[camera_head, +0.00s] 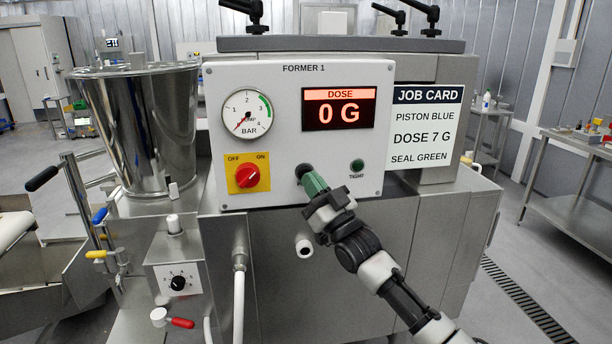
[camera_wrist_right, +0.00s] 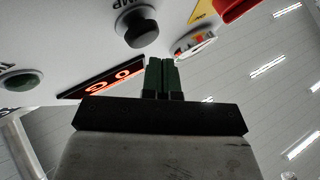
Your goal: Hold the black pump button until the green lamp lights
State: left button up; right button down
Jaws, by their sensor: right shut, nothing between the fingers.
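The black pump button (camera_head: 302,170) sits low on the white FORMER 1 panel, partly hidden behind my right gripper (camera_head: 314,184). In the right wrist view the round black button (camera_wrist_right: 137,27) stands out from the panel. My right gripper's green fingers (camera_wrist_right: 162,76) are shut and empty. Their tips are close to the button, with a small gap showing in the wrist view. The green lamp (camera_head: 357,165), marked TIGHT, is right of the button and looks dark, unlit. It also shows at the left of the wrist view (camera_wrist_right: 20,80). My left gripper is not in view.
The dose display (camera_head: 338,109) reads 0 G. The pressure gauge (camera_head: 247,113) needle points low. A red OFF/ON knob (camera_head: 247,177) is left of the button. A steel hopper (camera_head: 140,130) stands left, and the job card (camera_head: 424,125) is right.

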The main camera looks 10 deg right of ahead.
jog(key=shift+w, duration=0.15)
jog(key=shift+w+b, duration=0.3)
jog(key=shift+b, duration=0.1)
jog(key=shift+w+b, duration=0.35)
jog(key=shift+w, duration=0.05)
dwell(0.5)
jog(key=shift+s, duration=0.2)
dwell(5.2)
jog(key=shift+s+p, duration=0.55)
jog(key=shift+s, duration=0.1)
jog(key=shift+s+p, duration=1.55)
jog(key=shift+s, duration=0.95)
